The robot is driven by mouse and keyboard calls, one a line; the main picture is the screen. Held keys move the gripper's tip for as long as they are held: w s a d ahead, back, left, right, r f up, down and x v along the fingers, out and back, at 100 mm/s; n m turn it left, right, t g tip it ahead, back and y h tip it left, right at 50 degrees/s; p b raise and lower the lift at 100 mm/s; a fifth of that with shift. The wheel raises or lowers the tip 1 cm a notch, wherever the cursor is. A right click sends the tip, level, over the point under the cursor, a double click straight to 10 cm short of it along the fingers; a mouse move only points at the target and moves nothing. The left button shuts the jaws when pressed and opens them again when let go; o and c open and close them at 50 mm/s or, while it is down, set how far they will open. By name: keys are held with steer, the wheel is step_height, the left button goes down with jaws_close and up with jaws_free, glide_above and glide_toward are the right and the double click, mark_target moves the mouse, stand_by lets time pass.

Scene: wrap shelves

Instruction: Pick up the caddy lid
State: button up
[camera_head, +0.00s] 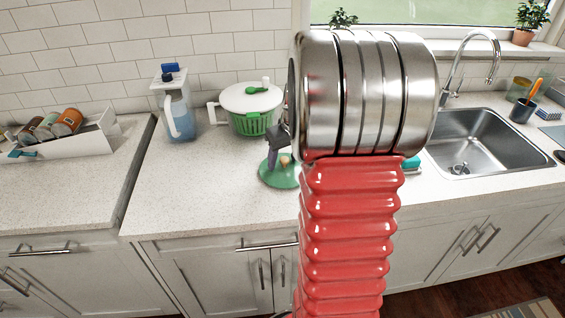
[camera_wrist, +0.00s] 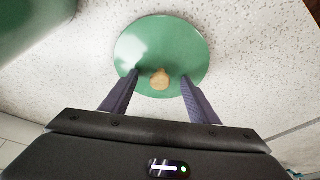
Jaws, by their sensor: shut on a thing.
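The caddy lid (camera_head: 278,178) is a round green disc with a small wooden knob. In the head view it is at the counter, left of my arm and in front of the green bowl; I cannot tell whether it is clear of the surface. In the wrist view the lid (camera_wrist: 160,35) fills the top middle, with its knob (camera_wrist: 160,80) between my fingers. My gripper (camera_wrist: 160,76) is shut on the lid, its fingers on either side of the knob. In the head view my gripper (camera_head: 277,155) comes down over the lid from above, partly hidden by my arm.
A green basket with a white top (camera_head: 252,110) stands close behind the lid. A blue-filled jug (camera_head: 180,118) stands further left, and a white rack of jars (camera_head: 75,140) at far left. The sink (camera_head: 480,140) is at right. The front-left counter is clear.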

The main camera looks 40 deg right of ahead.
mark_target(284, 158)
steer(key=shift+s+a+r, duration=0.1)
steer(key=shift+s+a, duration=0.05)
jaws_close()
step_height(284, 158, up, 9)
steer(key=shift+r, duration=0.15)
